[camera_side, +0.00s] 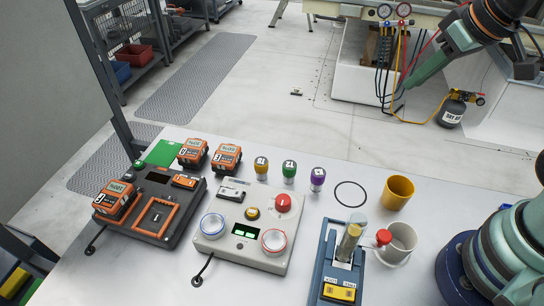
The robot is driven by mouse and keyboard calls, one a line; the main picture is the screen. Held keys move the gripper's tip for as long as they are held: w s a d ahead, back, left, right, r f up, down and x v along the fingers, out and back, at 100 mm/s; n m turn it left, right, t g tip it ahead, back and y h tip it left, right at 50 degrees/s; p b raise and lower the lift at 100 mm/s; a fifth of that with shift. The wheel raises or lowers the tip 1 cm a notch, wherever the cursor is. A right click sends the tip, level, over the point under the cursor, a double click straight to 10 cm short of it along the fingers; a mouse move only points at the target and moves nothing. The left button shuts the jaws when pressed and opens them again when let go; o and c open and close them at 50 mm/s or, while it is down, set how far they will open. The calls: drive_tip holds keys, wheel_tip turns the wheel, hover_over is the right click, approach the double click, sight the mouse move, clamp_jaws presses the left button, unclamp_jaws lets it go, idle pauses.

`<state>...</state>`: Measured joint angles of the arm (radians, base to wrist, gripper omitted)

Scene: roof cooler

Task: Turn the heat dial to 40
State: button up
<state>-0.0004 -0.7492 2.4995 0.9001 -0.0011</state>
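A pale control box (245,258) stands on the bench. It has a white dial with a red ring (273,240) at its right front, which looks like the heat dial. A second white dial with a blue ring (213,225) is at its left. A small green-lit display (244,231) sits between them; its digits and the dial marks are too small to read. My gripper (408,84) appears at the top right as a tapered teal end, high up and far from the box. Whether its fingers are apart does not show.
A red knob (282,202) rises behind the red-ringed dial. Colored bottles (289,172) line the back. An orange-and-black charger (150,208) is at left.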

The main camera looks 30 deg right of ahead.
drive_tip(key=o, duration=0.5)
drive_tip(key=shift+w+a, duration=0.15)
drive_tip(key=shift+a, duration=0.1)
drive_tip(key=shift+o, duration=0.8)
drive_tip(key=w+a+f+n+g, duration=0.1)
drive_tip(key=w+a+n+g, duration=0.2)
drive_tip(key=a+n, duration=0.7)
drive_tip(key=shift+w+a+f+y, duration=0.3)
drive_tip(key=shift+w+a+y, duration=0.1)
drive_tip(key=shift+a, duration=0.1)
drive_tip(key=n+g+h, duration=0.1)
drive_tip(key=n+g, duration=0.2)
drive_tip(key=n, duration=0.7)
hover_over(283, 199)
wheel_tip(283, 199, down, 7)
wheel_tip(283, 199, down, 12)
drive_tip(key=shift+r, duration=0.25)
clamp_jaws()
